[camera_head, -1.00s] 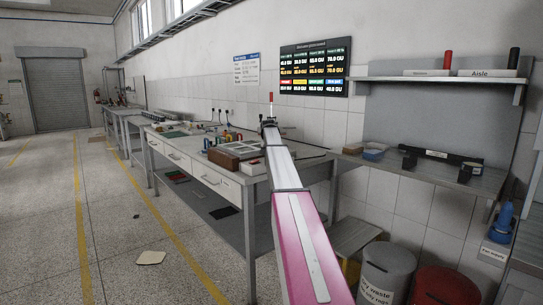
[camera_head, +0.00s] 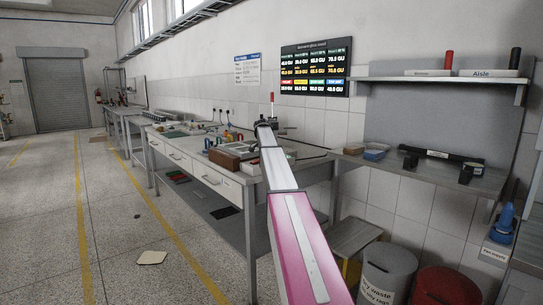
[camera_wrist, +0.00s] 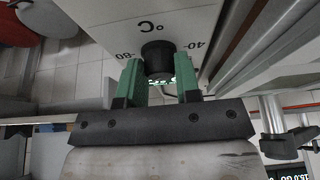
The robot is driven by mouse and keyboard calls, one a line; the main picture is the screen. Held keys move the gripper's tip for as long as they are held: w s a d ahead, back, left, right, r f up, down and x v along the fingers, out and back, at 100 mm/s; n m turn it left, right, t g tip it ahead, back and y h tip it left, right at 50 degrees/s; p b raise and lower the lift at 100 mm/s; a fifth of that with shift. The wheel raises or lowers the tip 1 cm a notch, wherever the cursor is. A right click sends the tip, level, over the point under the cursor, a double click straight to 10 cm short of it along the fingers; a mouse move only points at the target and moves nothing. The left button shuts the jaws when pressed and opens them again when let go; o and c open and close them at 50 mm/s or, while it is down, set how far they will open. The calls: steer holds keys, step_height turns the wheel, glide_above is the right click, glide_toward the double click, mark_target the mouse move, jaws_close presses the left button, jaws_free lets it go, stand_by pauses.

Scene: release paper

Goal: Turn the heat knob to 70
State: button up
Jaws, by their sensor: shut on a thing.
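The black round heat knob (camera_wrist: 158,58) sits on a pale panel (camera_wrist: 100,15) in the wrist view. The panel is printed with "°C", "80" to the left of the knob and "40" to the right, seen upside down. My gripper (camera_wrist: 160,80) has its two green fingers on either side of the knob and is shut on it. The knob's pointer cannot be made out. In the head view my arm reaches over the workbench (camera_head: 228,188), and its far end hides the knob and panel.
A wooden box (camera_head: 226,158) and small tools stand on the bench left of my arm. A wall shelf (camera_head: 440,82) and a lower side bench (camera_head: 410,170) are on the right. Waste bins (camera_head: 388,272) stand below. The floor at left is mostly clear.

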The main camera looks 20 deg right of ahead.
stand_by(0.4)
steer(key=o, duration=0.9)
steer(key=v, duration=1)
steer(key=shift+a+r, duration=0.15)
steer(key=shift+r, duration=0.25)
